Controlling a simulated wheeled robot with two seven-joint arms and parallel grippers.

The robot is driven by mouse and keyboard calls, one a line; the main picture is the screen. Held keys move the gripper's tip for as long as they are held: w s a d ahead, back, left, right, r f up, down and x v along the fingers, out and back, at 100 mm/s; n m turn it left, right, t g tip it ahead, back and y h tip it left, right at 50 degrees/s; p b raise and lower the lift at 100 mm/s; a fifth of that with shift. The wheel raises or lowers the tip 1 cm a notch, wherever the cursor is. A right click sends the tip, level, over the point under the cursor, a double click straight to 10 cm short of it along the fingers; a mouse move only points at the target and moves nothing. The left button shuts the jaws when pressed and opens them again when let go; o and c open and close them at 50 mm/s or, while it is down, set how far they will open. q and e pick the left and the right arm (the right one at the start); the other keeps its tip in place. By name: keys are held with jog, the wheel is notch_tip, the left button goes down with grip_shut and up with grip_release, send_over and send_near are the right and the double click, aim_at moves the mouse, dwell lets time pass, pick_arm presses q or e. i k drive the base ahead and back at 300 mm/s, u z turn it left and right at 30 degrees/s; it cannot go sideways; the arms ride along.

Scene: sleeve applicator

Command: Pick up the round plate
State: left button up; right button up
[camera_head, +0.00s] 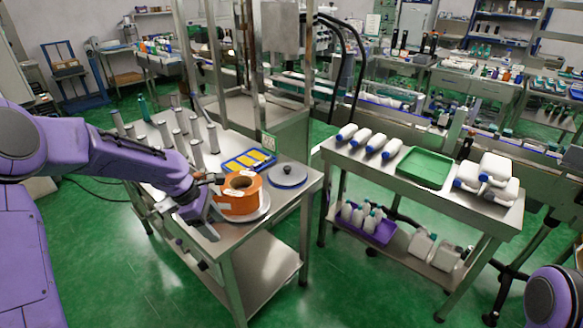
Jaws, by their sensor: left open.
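A round grey plate (287,175) with a blue rim and a black knob lies flat near the back right corner of the left metal table. An orange roll (241,194) stands to its left on a silver round base (262,210). My left gripper (217,194) is open at the left side of the orange roll, apart from the knobbed plate. The roll and wrist partly hide the fingers, and I cannot tell whether they touch the roll. My right gripper is out of view.
A blue tray (249,160) with yellow pieces sits behind the roll. Several upright grey cylinders (196,152) stand on the table's left part. A second table (458,192) at right holds white bottles and a green tray (425,168). Green floor separates the tables.

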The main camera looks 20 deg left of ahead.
aim_at(285, 174)
jog(key=i, duration=1.4)
